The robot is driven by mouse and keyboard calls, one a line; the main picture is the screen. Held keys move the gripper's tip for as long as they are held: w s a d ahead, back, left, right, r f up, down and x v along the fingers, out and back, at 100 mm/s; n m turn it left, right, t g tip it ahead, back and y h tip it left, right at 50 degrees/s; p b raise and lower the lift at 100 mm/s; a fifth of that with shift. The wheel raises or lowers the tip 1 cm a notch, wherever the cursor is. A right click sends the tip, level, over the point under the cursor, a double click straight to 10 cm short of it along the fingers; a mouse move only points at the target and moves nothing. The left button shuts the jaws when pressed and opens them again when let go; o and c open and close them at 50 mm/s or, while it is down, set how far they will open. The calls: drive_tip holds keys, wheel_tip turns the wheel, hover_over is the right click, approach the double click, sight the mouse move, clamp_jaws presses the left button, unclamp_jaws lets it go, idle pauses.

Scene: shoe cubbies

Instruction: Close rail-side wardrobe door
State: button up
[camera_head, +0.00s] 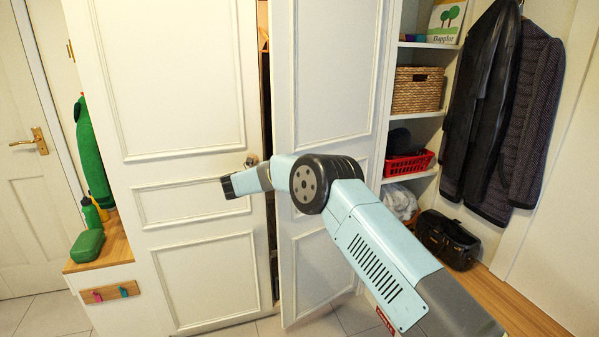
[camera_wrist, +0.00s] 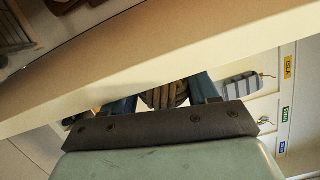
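In the head view, the white panelled wardrobe has two doors. The right door (camera_head: 325,75), on the side of the hanging coats, stands ajar, swung out towards me. A dark gap shows between it and the left door (camera_head: 165,75), which looks about flush. A round knob (camera_head: 251,160) is at the left door's inner edge. My arm crosses in front of the doors, its dark end near the left door; no fingertips can be made out there. In the wrist view, the two blue fingers of my gripper (camera_wrist: 162,92) are apart, their tips partly hidden by a pale slanting edge (camera_wrist: 160,70).
Right of the wardrobe are shelves with a wicker basket (camera_head: 418,90) and a red basket (camera_head: 408,164), dark coats (camera_head: 505,110), a black bag (camera_head: 447,238) and a wooden bench (camera_head: 525,310). Green items (camera_head: 88,245) stand on a ledge at left. Some tiled floor (camera_head: 45,315) is clear.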

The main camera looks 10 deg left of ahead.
drive_tip(key=shift+s+a, duration=0.1)
drive_tip(key=v, duration=1.3)
drive_tip(key=shift+s+a, duration=0.25)
drive_tip(key=shift+f, duration=0.15)
